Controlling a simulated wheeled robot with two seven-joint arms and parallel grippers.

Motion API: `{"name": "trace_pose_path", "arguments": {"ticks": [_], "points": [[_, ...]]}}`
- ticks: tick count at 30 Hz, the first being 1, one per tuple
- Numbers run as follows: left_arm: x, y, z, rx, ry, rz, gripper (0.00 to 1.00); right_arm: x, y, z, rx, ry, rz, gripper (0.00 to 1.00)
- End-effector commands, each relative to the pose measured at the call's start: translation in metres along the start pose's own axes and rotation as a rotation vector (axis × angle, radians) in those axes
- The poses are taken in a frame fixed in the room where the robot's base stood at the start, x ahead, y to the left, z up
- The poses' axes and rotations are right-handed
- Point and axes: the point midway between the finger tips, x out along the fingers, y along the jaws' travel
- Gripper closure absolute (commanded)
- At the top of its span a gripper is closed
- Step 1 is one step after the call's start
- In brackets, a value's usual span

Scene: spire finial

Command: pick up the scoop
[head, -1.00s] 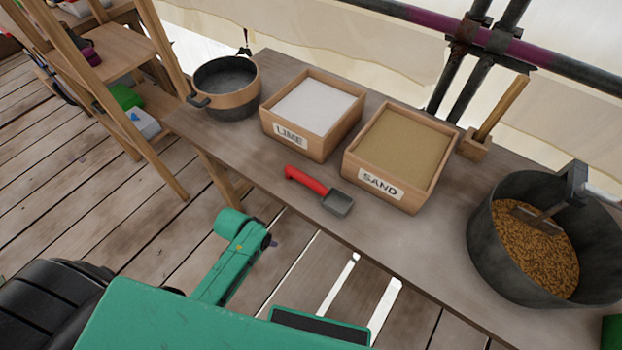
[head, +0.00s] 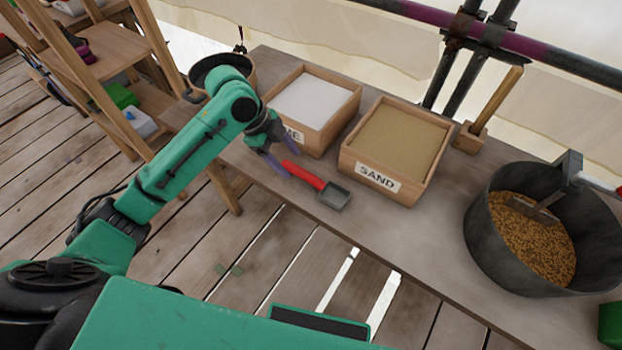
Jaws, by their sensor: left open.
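The scoop (head: 335,195) lies on the wooden bench, in front of the sand box. Its red handle (head: 303,175) points left and back, and its grey metal pan is at the right end. My left gripper (head: 278,160) is at the handle's left end, with its purple-tinted fingers spread open. One finger shows on each side of the handle end, but I cannot tell whether they touch it. My right gripper is not in view.
On the bench (head: 420,240) stand a lime box (head: 318,145), a sand box (head: 410,195) and a pot (head: 240,62) partly behind my arm. A mallet (head: 493,110) and a bucket of grain-like material (head: 485,255) are to the right. Shelves (head: 110,60) stand at left.

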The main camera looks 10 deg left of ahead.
Motion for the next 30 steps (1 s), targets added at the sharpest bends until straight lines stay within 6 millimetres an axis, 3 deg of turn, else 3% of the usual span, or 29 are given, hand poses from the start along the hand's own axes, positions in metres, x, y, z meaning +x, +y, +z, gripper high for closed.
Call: {"name": "trace_pose_path", "arguments": {"ticks": [1,3,7,16,30], "points": [[-0.024,-0.012,0.007,0.077,-0.006,0.010,0.33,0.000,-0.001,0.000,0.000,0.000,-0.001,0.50],[-0.046,-0.018,0.010,0.170,0.013,0.033,0.33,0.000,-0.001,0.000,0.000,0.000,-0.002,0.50],[-0.062,-0.021,0.011,0.244,0.040,0.051,0.33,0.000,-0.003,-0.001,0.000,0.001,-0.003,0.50],[0.007,-0.016,0.006,0.249,0.047,0.054,0.33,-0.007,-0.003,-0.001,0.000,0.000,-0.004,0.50],[0.078,-0.013,0.006,0.249,0.044,0.049,0.33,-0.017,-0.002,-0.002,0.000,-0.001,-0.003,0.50]]}}
